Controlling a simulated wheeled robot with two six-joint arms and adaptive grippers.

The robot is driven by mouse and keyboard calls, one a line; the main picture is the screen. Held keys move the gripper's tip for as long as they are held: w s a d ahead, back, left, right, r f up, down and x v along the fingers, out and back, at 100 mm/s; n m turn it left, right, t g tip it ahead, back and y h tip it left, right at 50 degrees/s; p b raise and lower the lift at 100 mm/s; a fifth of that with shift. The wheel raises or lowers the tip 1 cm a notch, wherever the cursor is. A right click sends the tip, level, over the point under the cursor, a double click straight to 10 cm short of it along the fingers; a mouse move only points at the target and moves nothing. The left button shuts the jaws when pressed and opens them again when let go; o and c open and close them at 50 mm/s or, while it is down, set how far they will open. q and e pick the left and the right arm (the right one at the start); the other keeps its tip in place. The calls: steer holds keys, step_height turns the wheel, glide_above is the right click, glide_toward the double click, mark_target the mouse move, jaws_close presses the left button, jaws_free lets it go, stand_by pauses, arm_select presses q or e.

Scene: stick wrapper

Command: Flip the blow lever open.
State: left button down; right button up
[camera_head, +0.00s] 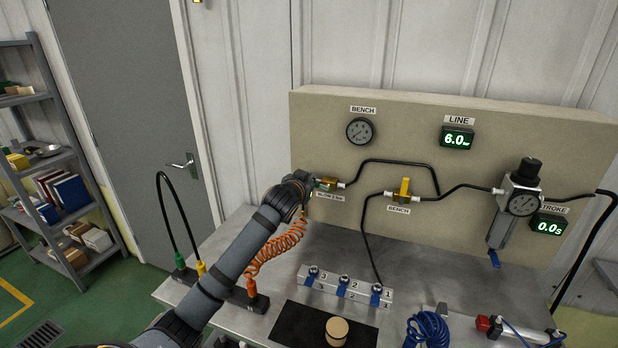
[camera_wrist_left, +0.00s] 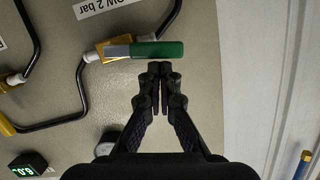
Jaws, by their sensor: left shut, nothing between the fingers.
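The blow lever (camera_wrist_left: 158,49) has a green grip and a grey metal end on a brass-yellow valve body (camera_wrist_left: 96,48). In the left wrist view the lever lies sideways across the upper middle, pointing right from the valve. My left gripper (camera_wrist_left: 160,66) is shut and empty, its fingertips just below the green grip; whether they touch it I cannot tell. In the head view the valve body (camera_head: 327,183) shows on the panel above its label, and my left gripper (camera_head: 308,183) is just left of it, mostly hiding the lever. My right gripper is not in view.
The beige panel (camera_head: 450,120) carries black hoses, a gauge (camera_head: 359,131), the yellow bench valve (camera_head: 403,190) and a regulator (camera_head: 521,190). An orange coiled hose (camera_head: 278,245) hangs beside my left arm. Below are a numbered manifold (camera_head: 345,287) and a dark mat (camera_head: 292,329).

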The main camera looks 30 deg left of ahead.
arm_select(q)
steer(key=shift+s+a+f+n, duration=0.15)
steer(key=shift+a+f+n, duration=0.35)
steer(key=shift+f, duration=0.1)
steer(key=shift+d, duration=0.1)
step_height(320, 180, up, 5)
steer(key=p, duration=0.5)
steer(key=p+v, duration=0.4)
steer(key=v, duration=0.5)
steer(key=shift+s+f+p, duration=0.3)
steer(key=shift+s+p, duration=0.1)
steer(key=shift+s, duration=0.1)
